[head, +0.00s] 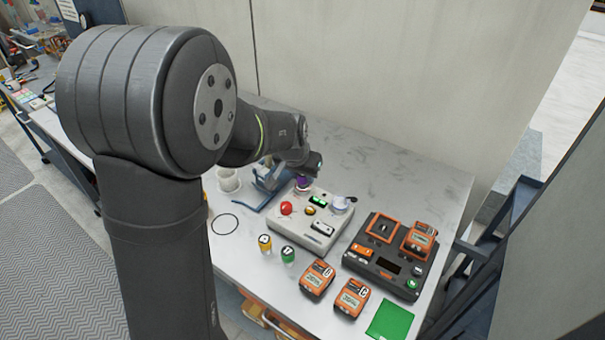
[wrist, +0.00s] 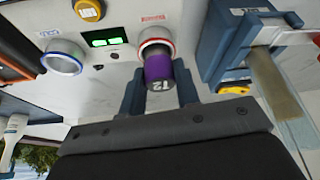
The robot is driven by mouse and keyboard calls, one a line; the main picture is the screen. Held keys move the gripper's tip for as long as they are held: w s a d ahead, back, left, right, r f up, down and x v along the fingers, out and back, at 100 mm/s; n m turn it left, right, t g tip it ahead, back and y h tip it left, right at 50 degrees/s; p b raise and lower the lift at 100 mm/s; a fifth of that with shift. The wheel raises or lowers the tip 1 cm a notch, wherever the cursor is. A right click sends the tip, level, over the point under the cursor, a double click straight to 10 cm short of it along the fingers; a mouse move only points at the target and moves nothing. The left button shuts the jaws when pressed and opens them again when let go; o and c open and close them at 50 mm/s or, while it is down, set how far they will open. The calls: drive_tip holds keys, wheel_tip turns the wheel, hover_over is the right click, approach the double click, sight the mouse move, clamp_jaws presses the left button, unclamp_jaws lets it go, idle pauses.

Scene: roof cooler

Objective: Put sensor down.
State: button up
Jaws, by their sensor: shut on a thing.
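My gripper (wrist: 161,88) is shut on a purple sensor (wrist: 158,69) marked T2, with a finger on each side of it. The sensor's far end is at the red-ringed socket (wrist: 154,36) of a white box. I cannot tell how deep it sits in the socket. In the head view the purple sensor (head: 303,184) shows below my gripper (head: 309,170), at the back left of the white box (head: 312,232). A yellow sensor (head: 265,243) and a green sensor (head: 288,255) stand on the table in front of the box.
The box carries a red button (head: 286,208), a lit green display (head: 319,202) and a blue-ringed socket (head: 341,203). A blue stand (head: 270,179) and white cup (head: 228,180) are left. A dark charger (head: 390,262) and orange meters (head: 351,298) are right. The table's back right is clear.

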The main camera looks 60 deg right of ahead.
drive_tip(key=shift+f, duration=0.3)
drive_tip(key=o, duration=1)
drive_tip(key=shift+r, duration=0.55)
drive_tip(key=v, duration=1.1)
drive_tip(key=shift+r, duration=0.3)
drive_tip(key=shift+s, duration=0.15)
